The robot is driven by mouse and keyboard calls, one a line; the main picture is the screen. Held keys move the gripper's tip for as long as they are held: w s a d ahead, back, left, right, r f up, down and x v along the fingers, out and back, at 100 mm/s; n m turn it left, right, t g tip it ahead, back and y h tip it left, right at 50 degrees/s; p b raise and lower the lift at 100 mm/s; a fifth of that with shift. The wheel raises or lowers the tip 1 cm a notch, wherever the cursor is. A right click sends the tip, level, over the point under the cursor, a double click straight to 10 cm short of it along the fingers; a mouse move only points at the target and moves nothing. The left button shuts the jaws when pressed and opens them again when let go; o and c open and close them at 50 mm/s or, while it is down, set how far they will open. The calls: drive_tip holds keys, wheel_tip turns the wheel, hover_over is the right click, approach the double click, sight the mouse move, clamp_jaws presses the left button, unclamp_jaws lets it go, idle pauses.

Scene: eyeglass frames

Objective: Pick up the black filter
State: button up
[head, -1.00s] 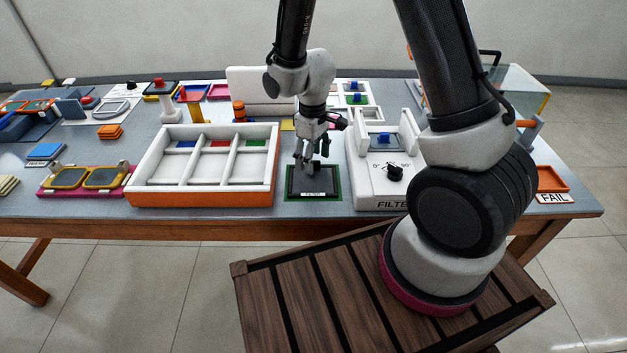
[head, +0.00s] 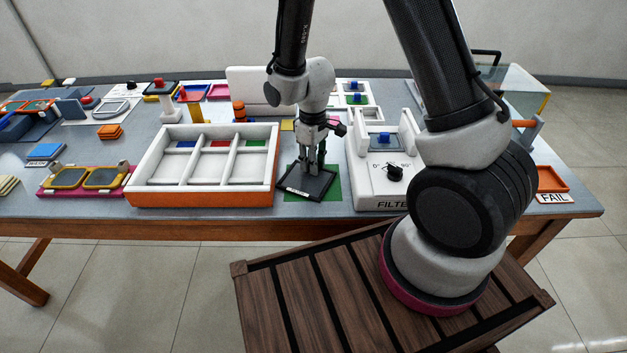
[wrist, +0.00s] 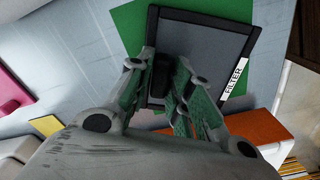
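The black filter (head: 318,187) is a flat dark square with a black rim and a white FILTER label on one edge. A black raised handle (wrist: 161,72) stands on it. My gripper (head: 312,170) points down over the filter, and its fingers (wrist: 160,82) are closed around the handle. The filter sits turned at an angle over the green mat (head: 333,190), overhanging its left side. I cannot tell for sure how far it is above the mat. The fingers hide part of the filter in the wrist view.
A white compartment tray with an orange front (head: 200,197) stands just left of the filter. A white FILTER device with a dial (head: 385,185) stands close on the right. The table's front edge (head: 320,217) is near.

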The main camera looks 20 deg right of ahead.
clamp_jaws()
drive_tip(key=shift+r, duration=2)
